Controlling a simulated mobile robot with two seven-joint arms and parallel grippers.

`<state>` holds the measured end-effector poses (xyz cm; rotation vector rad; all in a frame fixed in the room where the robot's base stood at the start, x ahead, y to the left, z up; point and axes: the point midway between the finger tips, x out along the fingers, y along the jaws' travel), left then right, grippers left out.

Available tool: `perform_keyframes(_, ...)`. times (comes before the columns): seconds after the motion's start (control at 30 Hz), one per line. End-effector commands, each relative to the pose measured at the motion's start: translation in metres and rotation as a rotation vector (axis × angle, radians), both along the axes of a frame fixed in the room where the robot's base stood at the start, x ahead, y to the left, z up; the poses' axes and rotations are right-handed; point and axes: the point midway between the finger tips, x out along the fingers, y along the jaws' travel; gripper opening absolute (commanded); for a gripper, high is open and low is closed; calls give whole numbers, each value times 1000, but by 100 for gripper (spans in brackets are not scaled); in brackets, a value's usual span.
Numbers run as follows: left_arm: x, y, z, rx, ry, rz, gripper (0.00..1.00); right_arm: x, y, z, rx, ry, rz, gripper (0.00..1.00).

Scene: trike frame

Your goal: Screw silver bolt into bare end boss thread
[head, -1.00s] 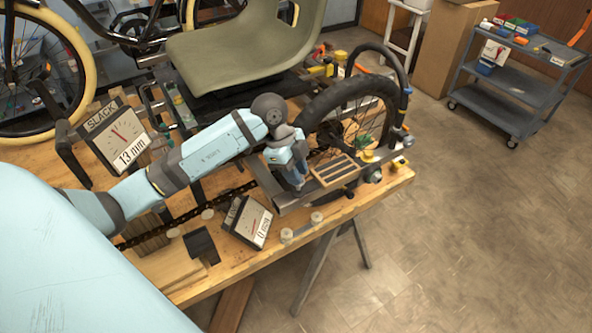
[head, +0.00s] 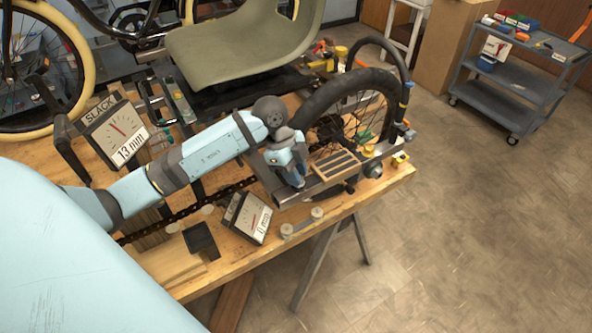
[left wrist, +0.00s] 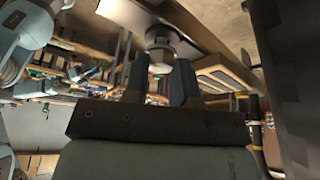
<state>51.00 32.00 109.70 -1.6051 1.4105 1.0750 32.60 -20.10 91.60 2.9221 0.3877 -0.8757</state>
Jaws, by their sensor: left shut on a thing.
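My left gripper (head: 297,182) is at the front end of the metal frame bar (head: 322,188) near the table's right part. In the left wrist view its two fingers (left wrist: 160,75) close around a silver hex bolt head (left wrist: 162,50). The bolt is against a round boss (left wrist: 158,34) on the bar (left wrist: 132,13). Its thread is hidden, so I cannot tell how deep it sits. In the head view the fingers and wrist hide the bolt. My right gripper is not in view.
A black-tyred wheel (head: 313,97) stands behind the gripper. A slatted wooden block (head: 336,166) lies right beside it. A tilted dial box (head: 248,217) and a second dial marked SLACK (head: 116,131) stand to the left. The wooden table (head: 210,275) has free room at its front.

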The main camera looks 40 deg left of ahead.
Motion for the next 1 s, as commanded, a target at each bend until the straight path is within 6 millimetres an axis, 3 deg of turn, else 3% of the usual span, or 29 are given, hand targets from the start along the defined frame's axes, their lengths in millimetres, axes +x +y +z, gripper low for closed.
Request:
perform_keyframes(0.23, 0, 0, -7, 0, 0, 0, 0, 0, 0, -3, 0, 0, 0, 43)
perform_keyframes(0.27, 0, 0, -6, 0, 0, 0, 32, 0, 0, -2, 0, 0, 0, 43)
perform_keyframes(0.37, 0, 0, -6, 0, 0, 0, 55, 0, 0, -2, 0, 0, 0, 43)
perform_keyframes(0.73, 0, 2, -2, 0, -2, 1, 55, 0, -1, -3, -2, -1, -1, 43)
perform_keyframes(0.87, 0, 9, 15, 1, -5, 1, 55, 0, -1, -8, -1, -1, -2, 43)
perform_keyframes(1.0, -2, 22, 44, 3, -6, 1, 55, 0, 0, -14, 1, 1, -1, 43)
